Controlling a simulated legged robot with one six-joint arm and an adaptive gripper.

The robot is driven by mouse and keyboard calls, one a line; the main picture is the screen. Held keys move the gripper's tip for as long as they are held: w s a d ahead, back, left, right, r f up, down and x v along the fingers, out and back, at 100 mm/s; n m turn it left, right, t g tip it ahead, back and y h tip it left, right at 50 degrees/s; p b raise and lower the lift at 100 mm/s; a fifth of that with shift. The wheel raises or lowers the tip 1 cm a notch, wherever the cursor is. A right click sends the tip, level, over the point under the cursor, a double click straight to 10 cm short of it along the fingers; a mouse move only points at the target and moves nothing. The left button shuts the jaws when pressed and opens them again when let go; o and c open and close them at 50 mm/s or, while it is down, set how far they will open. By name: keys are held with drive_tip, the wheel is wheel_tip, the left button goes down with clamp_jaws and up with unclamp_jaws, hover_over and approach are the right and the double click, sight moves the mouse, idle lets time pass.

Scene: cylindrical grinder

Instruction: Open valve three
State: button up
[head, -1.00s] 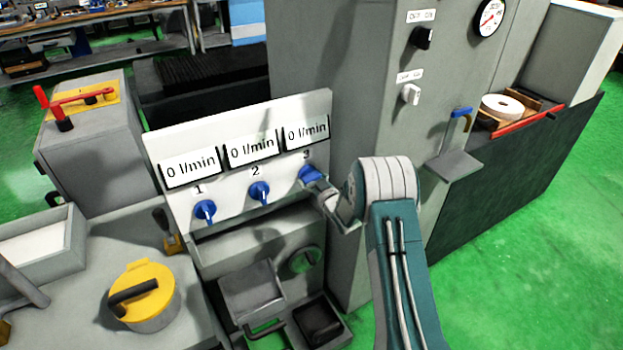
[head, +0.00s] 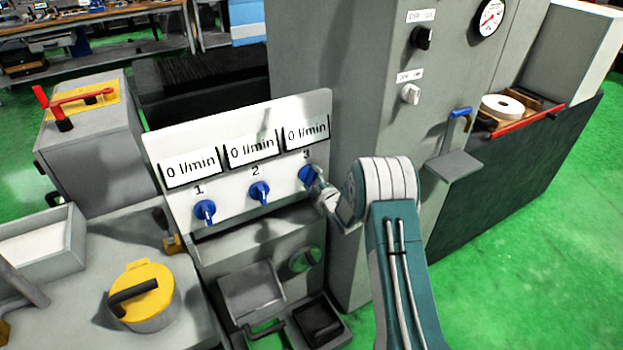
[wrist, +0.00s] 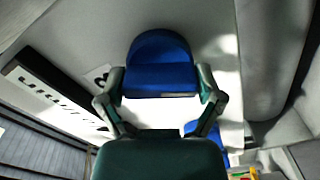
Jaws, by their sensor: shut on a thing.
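Valve three is a blue knob (head: 306,174) under the number 3 at the right end of a white panel (head: 228,205). The display (head: 305,134) above it reads 0 l/min. My gripper (head: 317,186) is at this knob, coming from the right. In the wrist view, my gripper (wrist: 163,84) has one finger on each side of the blue knob (wrist: 160,62) and is shut on it. Part of the knob's lower side is hidden by the gripper in the head view.
Blue knobs for valve one (head: 204,211) and valve two (head: 260,192) sit to the left, pointers roughly downward. Their displays also read 0 l/min. A grey cabinet (head: 355,130) stands close on the right. A shelf and trays lie below the panel.

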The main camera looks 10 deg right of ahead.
drive_tip(key=shift+s+f+n, duration=0.1)
drive_tip(key=shift+f+n, duration=0.15)
drive_tip(key=shift+n, duration=0.55)
drive_tip(key=shift+s+f+n, duration=0.1)
drive_tip(key=shift+f+n, duration=0.1)
drive_tip(key=shift+n, duration=0.6)
drive_tip(key=o, duration=0.9)
drive_tip(key=shift+w, duration=0.1)
drive_tip(key=shift+r, duration=0.1)
drive_tip(key=v, duration=1.2)
drive_tip(key=shift+r, duration=0.1)
